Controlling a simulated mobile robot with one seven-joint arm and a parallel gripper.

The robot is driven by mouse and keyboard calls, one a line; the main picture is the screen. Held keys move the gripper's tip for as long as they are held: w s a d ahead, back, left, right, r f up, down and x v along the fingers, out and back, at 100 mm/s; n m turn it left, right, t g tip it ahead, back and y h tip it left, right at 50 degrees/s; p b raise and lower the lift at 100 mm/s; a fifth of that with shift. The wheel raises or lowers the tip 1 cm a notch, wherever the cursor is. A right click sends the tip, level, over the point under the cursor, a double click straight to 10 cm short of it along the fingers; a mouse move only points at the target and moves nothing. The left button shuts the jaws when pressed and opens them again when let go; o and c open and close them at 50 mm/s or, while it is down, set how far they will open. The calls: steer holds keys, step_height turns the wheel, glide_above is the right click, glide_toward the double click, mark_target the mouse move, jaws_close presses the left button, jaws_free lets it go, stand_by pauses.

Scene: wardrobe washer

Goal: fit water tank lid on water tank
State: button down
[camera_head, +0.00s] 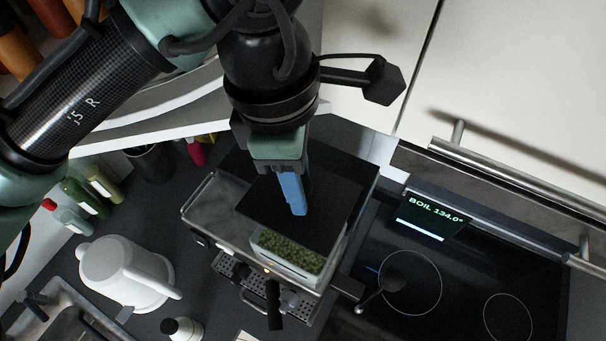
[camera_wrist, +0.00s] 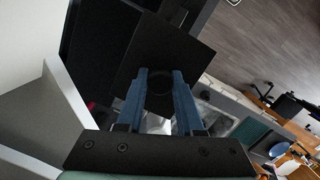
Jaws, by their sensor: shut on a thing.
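My gripper (camera_head: 296,212) points down over the coffee machine, its blue fingers shut on the water tank lid (camera_head: 322,228), a flat dark square plate. In the wrist view the lid (camera_wrist: 178,48) lies across the blue fingertips (camera_wrist: 160,80), with a round dark part between them. In the head view the lid is above the machine's top and covers part of the green-bean container's surroundings. I cannot make out the water tank clearly; the lid and gripper hide much of the machine's top. I cannot tell whether the lid touches anything below.
The coffee machine (camera_head: 205,212) stands on the dark counter, with a bean container (camera_head: 288,256) at its front. A white kettle (camera_head: 122,272) and bottles (camera_head: 85,197) are to the left. A hob (camera_head: 455,285) is to the right; pale cabinets (camera_head: 510,90) rise behind.

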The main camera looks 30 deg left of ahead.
steer(key=shift+s+r, duration=0.1)
steer(key=shift+s, duration=0.3)
steer(key=shift+w+f, duration=0.2)
steer(key=shift+f, duration=0.1)
step_height(320, 180, down, 8)
steer(key=b, duration=0.5)
steer(key=shift+r, duration=0.2)
steer(key=shift+f, duration=0.8)
stand_by(1.1)
steer(key=shift+c, duration=0.7)
jaws_free()
step_height(320, 180, up, 6)
steer(key=p, duration=0.5)
steer(key=shift+f+p, duration=0.2)
steer(key=shift+p, duration=0.1)
steer(key=shift+r+b, duration=0.3)
steer(key=shift+r, duration=1.9)
